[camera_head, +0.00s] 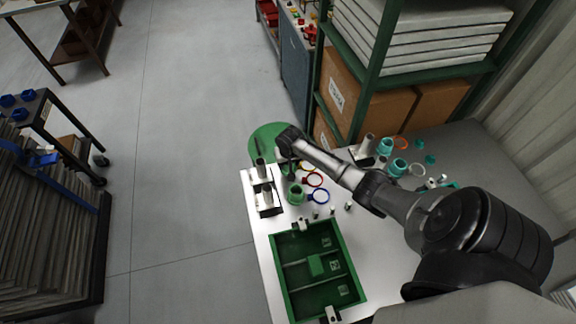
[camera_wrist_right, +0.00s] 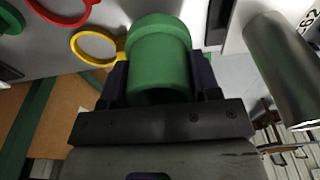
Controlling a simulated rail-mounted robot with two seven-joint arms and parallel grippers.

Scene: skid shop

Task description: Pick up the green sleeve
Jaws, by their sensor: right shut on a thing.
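The green sleeve (camera_wrist_right: 158,58) is a smooth cylinder with a wider collar, seen large in the right wrist view. It sits between the fingers of my right gripper (camera_wrist_right: 158,85), which is shut on it. In the head view my right gripper (camera_head: 288,170) is over the far end of the white table, and it mostly hides what it holds. A green flanged cylinder (camera_head: 296,193) stands just in front of it; I cannot tell whether this is a separate piece. My left gripper is not in view.
Yellow (camera_wrist_right: 95,46), red (camera_head: 315,180) and blue (camera_head: 318,197) rings lie close to the gripper. A green divided tray (camera_head: 276,268) is nearer. Shelving with cartons (camera_head: 345,95) rises behind; teal parts (camera_head: 397,167) lie right.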

